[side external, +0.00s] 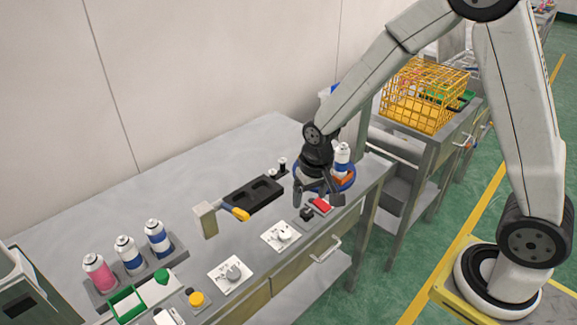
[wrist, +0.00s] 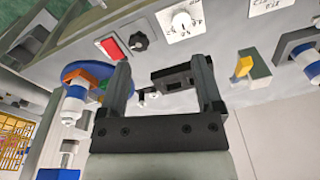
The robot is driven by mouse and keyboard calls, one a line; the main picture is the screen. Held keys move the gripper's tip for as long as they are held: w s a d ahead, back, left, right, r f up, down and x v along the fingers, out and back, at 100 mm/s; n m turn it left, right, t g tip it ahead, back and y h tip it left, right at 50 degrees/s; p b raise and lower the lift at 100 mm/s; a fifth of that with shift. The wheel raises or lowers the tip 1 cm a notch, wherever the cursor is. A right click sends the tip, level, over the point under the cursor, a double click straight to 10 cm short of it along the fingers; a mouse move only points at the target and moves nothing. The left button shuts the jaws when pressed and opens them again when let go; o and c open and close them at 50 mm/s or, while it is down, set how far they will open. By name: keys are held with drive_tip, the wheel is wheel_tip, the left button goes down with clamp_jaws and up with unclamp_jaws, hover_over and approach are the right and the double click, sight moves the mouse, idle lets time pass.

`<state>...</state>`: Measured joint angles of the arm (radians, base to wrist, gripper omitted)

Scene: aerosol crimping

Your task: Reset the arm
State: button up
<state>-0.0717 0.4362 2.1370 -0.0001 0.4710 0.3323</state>
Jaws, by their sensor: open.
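My gripper (side external: 318,199) is open and empty, pointing down above the right part of the grey workbench (side external: 205,165). In the wrist view its two fingers (wrist: 163,68) stand wide apart with nothing between them. A white and blue can (side external: 342,158) stands on a round blue turntable (side external: 350,182) just behind my gripper, partly hidden by it. That can also shows at the left of the wrist view (wrist: 74,103). A black fixture with two recesses (side external: 252,196) lies on the bench to the left of my gripper.
A red button (side external: 321,204) and a black knob (side external: 307,213) lie near the gripper. Dial plates (side external: 278,235) line the front edge. A rack at left holds a pink can (side external: 98,272) and two blue-white cans (side external: 129,254). A yellow wire basket (side external: 425,95) stands behind right.

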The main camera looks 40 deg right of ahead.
drive_tip(key=s+d+r+n, duration=0.1)
drive_tip(key=s+r, duration=0.1)
drive_tip(key=s, duration=0.3)
drive_tip(key=s+d+r+n+t, duration=0.1)
drive_tip(key=s+r+n, duration=0.1)
drive_tip(key=s, duration=0.3)
drive_tip(key=shift+s+d+r, duration=0.2)
drive_tip(key=shift+d+r, duration=0.2)
